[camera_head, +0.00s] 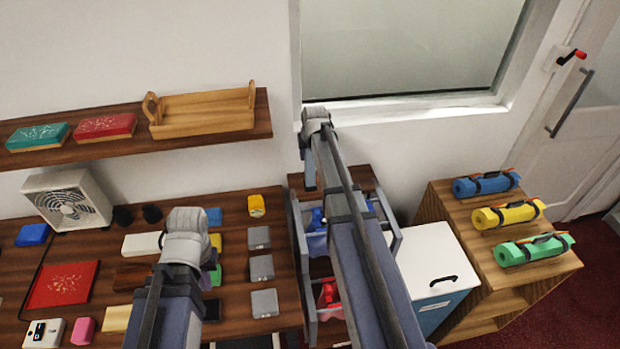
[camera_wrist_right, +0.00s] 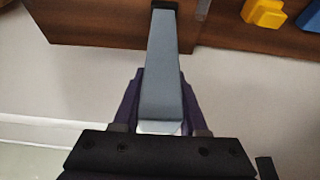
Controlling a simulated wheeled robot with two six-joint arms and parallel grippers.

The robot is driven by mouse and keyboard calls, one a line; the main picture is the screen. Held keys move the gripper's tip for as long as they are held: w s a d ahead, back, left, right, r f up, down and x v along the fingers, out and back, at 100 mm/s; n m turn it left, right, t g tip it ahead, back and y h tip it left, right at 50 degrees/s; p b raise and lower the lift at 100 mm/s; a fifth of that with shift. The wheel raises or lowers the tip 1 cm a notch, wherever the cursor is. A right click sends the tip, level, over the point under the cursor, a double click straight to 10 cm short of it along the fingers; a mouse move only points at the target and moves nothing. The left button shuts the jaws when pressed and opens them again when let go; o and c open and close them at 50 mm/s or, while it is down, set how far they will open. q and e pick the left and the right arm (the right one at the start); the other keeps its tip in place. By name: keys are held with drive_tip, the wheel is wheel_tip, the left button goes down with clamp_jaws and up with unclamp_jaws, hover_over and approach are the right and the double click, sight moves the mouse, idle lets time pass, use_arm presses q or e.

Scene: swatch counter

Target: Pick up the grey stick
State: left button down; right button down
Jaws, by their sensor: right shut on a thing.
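The grey stick (camera_wrist_right: 163,70) is a long, flat-faced grey bar with a dark cap at its far end. In the right wrist view it stands out from between the dark purple fingers of my right gripper (camera_wrist_right: 160,115), which is shut on it. My left arm is over the counter among the small blocks. Its gripper is mostly hidden behind its wrist, so its jaws do not show.
A shelf (camera_head: 218,136) hangs above. Drawers and a white cabinet (camera_head: 430,262) stand right of the counter.

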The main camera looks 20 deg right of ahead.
use_arm(q)
drive_tip(key=shift+r, duration=0.1)
